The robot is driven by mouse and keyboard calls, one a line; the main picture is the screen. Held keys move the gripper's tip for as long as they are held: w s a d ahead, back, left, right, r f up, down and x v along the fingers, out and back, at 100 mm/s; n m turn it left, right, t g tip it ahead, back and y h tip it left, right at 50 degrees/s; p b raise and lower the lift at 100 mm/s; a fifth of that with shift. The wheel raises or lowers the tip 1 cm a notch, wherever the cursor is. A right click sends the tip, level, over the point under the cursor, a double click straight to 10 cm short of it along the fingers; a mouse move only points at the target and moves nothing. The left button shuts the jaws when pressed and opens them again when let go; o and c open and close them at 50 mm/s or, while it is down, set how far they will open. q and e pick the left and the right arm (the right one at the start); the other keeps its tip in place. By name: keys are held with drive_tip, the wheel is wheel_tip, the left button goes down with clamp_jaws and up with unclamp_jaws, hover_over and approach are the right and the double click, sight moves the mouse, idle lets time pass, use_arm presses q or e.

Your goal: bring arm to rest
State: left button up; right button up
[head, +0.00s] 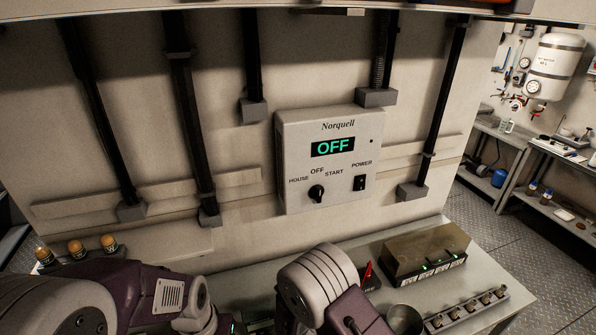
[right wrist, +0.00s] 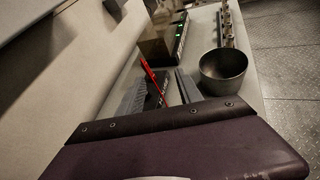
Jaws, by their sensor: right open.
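My right arm (head: 325,290) rises from the bottom middle of the head view, where its own wrist hides its gripper. In the right wrist view the right gripper (right wrist: 160,92) shows two grey fingers set apart. I see nothing held between them. A thin red object (right wrist: 152,78) shows beyond and between the fingers; whether it touches them I cannot tell. It also shows in the head view (head: 367,274) beside my right arm. My left arm (head: 100,295) lies across the lower left of the head view, and its gripper is not visible.
A control box (head: 330,155) reading OFF is on the wall panel. On the bench (head: 395,293) are a box with green lights (head: 425,250), a dark metal cup (right wrist: 224,72) close right of the right gripper, and a rail with several fittings (head: 468,310). Several orange-capped items (head: 77,249) stand left.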

drive_tip(key=s+d+r+m+g+h, duration=0.1)
drive_tip(key=d+r+m+g, duration=0.15)
drive_tip(key=d, duration=0.25)
drive_tip(key=s+d+r+m+g+h, duration=0.1)
drive_tip(key=s+d+r+m+g, duration=0.1)
drive_tip(key=d+m, duration=0.25)
drive_tip(key=s+d+m+g+y+b, duration=0.2)
drive_tip(key=s+d+m+g+y, duration=0.25)
drive_tip(key=s, duration=0.45)
drive_tip(key=s+a+f+m+g+y, duration=0.15)
drive_tip(key=s+a+m+y, duration=0.25)
drive_tip(key=s+m, duration=0.45)
drive_tip(key=w+a+f+m+t+y, duration=0.1)
drive_tip(key=w+a+m+t+y, duration=0.1)
drive_tip(key=a, duration=0.5)
drive_tip(key=shift+w+a+m+y, duration=0.25)
drive_tip(key=shift+w+m+y, duration=0.7)
drive_tip(key=shift+m, duration=0.55)
